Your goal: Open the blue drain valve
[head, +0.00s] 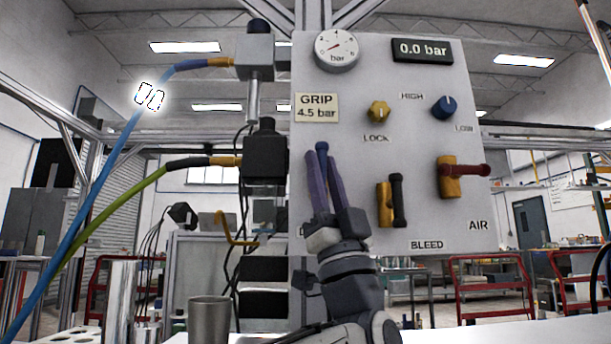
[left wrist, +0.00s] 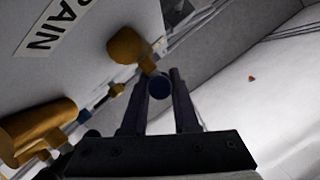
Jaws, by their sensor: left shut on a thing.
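The blue drain valve handle (head: 322,148) stands near upright at the lower left of the grey panel. My left gripper (head: 324,165) reaches up from below, its two dark fingers shut on the handle from either side. In the left wrist view the round blue end of the handle (left wrist: 159,88) sits between the fingers (left wrist: 160,80). The brass valve body (left wrist: 125,45) shows beside it, below part of a label reading "AIN" (left wrist: 48,32). In the head view the valve body is hidden behind my gripper. My right gripper is not in view.
Right of my gripper are the black BLEED lever (head: 397,200), upright, and the red AIR lever (head: 466,170), lying sideways. Above are a LOCK knob (head: 379,112), a blue knob (head: 444,107) and a readout (head: 422,50) of 0.0 bar. A metal cup (head: 209,318) stands lower left.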

